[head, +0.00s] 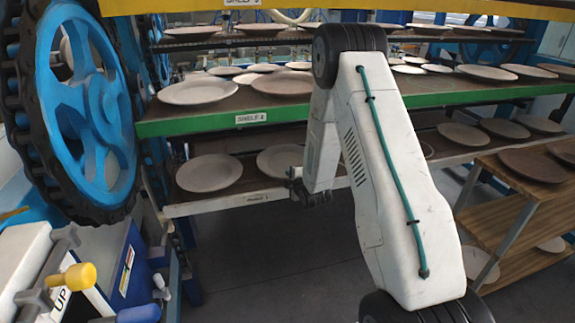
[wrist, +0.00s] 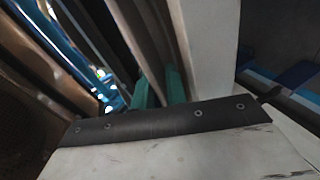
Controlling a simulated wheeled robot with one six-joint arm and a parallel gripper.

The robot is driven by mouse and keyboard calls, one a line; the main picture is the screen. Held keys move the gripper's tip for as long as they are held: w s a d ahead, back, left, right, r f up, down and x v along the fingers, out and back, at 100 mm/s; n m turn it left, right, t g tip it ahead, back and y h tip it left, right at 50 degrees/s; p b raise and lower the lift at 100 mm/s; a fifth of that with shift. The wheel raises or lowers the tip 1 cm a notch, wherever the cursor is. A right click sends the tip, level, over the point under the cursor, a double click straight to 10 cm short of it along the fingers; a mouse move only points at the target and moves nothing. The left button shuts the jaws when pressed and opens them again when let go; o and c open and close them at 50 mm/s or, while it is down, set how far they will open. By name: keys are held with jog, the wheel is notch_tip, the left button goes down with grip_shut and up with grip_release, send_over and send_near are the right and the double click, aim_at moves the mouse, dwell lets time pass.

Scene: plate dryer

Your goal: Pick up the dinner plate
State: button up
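Several round, pale plates lie on the rack, and I cannot tell which one is the dinner plate. On the lower shelf, one plate (head: 209,173) lies at the left and another plate (head: 277,161) lies beside it, partly hidden by my arm. My gripper (head: 296,174) is at the front edge of this shelf, close to the second plate. Whether it touches that plate is not clear. In the wrist view, two green pieces, seemingly my fingers (wrist: 161,86), show beyond a dark plate with screws.
The green-edged middle shelf (head: 190,123) holds several plates above my gripper. A large blue wheel (head: 90,105) stands at the left. A wooden cart (head: 497,225) with brown plates stands at the right. The floor (head: 270,270) before the rack is clear.

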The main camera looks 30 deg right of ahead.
grip_shut()
dwell(1.4)
jog(key=shift+r, duration=0.15)
jog(key=shift+w+r, duration=0.1)
jog(key=shift+r, duration=0.65)
notch_tip(320, 180, up, 2)
jog(key=s+r, duration=0.1)
jog(key=s, duration=1.5)
jog(key=shift+d+r, duration=0.15)
